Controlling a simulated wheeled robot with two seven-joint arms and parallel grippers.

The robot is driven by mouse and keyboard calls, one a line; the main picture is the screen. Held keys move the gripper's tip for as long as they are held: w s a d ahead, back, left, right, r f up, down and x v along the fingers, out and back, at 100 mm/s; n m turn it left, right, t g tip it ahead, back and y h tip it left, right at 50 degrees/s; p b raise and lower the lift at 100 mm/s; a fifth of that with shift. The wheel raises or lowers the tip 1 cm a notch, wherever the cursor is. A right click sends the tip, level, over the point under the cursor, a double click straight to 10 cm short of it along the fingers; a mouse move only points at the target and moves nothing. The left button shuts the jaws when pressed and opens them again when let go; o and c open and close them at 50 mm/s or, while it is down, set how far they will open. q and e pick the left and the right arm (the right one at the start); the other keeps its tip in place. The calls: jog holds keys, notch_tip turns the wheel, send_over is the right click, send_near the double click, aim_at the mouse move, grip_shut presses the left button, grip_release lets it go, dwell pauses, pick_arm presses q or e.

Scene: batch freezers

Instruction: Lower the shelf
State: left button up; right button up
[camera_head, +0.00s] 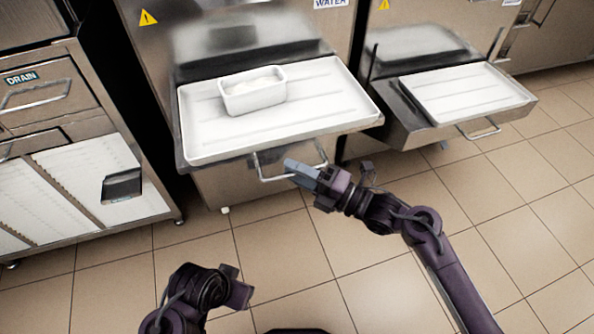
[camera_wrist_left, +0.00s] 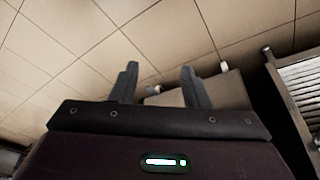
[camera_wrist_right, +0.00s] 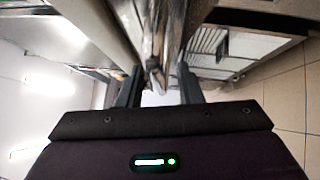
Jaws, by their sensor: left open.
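The shelf (camera_head: 240,148) juts from the front of the middle freezer and stands level, with a white ribbed tray surface. A metal bar handle (camera_head: 263,168) hangs under its front edge. My right gripper (camera_head: 291,166) is at this handle in the head view, overlapping its bar. In the right wrist view its fingers (camera_wrist_right: 159,88) are apart, with shiny metal between and beyond them; I cannot tell whether they touch the bar. My left gripper (camera_head: 243,290) is low at the bottom left, away from the shelf. Its fingers (camera_wrist_left: 160,85) are apart and empty.
A white rectangular tub (camera_head: 253,97) stands on the shelf. A second freezer shelf (camera_head: 470,95) with its own handle (camera_head: 482,131) is at the right. A steel cabinet marked DRAIN (camera_head: 45,95) stands at the left. The tiled floor (camera_head: 480,200) in front is clear.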

grip_shut()
jog(key=shift+f, duration=0.15)
